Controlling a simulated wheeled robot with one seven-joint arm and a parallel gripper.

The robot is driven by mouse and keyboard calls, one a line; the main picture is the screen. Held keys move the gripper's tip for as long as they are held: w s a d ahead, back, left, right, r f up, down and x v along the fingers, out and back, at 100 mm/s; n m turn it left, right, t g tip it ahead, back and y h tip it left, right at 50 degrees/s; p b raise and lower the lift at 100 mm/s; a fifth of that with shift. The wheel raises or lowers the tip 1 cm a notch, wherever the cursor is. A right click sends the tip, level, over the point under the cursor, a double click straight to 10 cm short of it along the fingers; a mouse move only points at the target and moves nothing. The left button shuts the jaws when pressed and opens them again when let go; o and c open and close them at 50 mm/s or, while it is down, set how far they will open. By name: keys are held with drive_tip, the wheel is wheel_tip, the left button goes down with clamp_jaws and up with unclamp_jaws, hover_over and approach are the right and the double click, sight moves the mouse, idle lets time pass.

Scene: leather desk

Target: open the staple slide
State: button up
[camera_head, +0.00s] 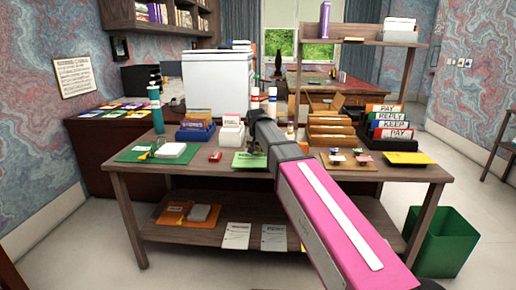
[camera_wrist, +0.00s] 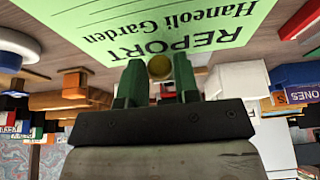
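A small red object (camera_head: 215,156), too small to make out as a stapler, lies on the desk left of the green report sheet (camera_head: 249,160). No staple slide can be made out. My gripper (camera_head: 258,157) is low over the green sheet, to the right of the red object. In the wrist view the two green fingers of my gripper (camera_wrist: 158,72) stand apart. A round brass-coloured thing (camera_wrist: 159,67) shows between their tips; whether they touch it is unclear. Something red (camera_wrist: 168,88) shows beyond it, between the fingers.
A green mat (camera_head: 125,154) with small items lies at the left of the desk. File boxes and card holders (camera_head: 197,128) stand behind. A tray with small pieces (camera_head: 348,161) and a yellow folder (camera_head: 408,158) are at the right. My pink arm crosses the desk front.

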drive_tip(key=shift+o, duration=1.2)
drive_tip(key=v, duration=1)
drive_tip(key=shift+s+r, duration=0.25)
drive_tip(key=shift+r, duration=0.1)
